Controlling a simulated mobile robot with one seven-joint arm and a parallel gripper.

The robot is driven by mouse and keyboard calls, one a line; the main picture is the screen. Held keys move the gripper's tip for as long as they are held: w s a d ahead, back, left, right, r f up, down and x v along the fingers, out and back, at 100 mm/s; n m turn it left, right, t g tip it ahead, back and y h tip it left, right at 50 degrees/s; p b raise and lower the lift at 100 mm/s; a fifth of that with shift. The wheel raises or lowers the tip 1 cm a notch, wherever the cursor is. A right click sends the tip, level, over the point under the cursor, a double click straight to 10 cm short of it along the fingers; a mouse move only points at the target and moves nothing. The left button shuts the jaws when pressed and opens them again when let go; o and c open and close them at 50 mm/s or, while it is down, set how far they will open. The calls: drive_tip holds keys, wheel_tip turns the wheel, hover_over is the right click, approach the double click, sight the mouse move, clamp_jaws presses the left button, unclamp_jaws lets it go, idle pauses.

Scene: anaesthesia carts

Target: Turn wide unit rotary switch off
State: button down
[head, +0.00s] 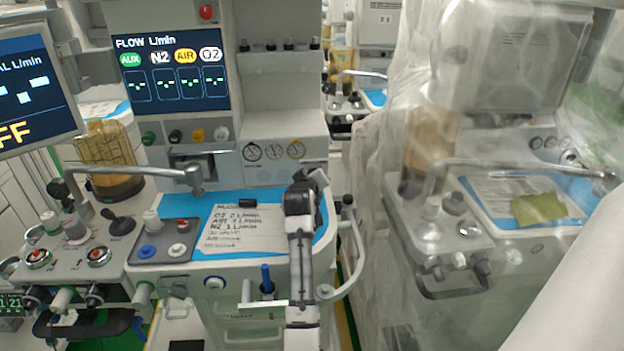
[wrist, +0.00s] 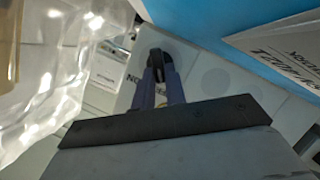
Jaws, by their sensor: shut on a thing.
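In the wrist view, my gripper (wrist: 158,78) has its two purple-blue fingers closed around a dark rotary switch (wrist: 155,54). The switch sits on a pale panel, with lettering like "NO" or "ON" beside it, partly behind a finger. Part of the switch is hidden between the fingers. In the head view, my arm reaches up in front of the wide unit (head: 279,108), over the right part of its worktop. The fingers and the switch cannot be made out there. The unit's screen (head: 172,68) is lit, reading "FLOW L/min" with AUX, N2, AIR and O2.
A blue mat (head: 181,207) with a handwritten sheet (head: 235,228) lies on the worktop. A curved rail (head: 354,262) stands right of my arm. A plastic-covered cart (head: 481,280) is close on the right. A tilted screen (head: 30,85) at left shows "FF".

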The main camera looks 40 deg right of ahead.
idle(0.3)
drive_tip(key=c, duration=1.4)
unclamp_jaws()
drive_tip(key=shift+c, duration=0.2)
drive_tip(key=shift+s+a, duration=0.1)
drive_tip(key=b+v, duration=0.2)
drive_tip(key=v, duration=1.1)
drive_tip(key=shift+s+a+r, duration=0.15)
drive_tip(key=shift+s+a, duration=0.05)
drive_tip(key=shift+a, duration=0.05)
drive_tip(key=shift+w, duration=0.1)
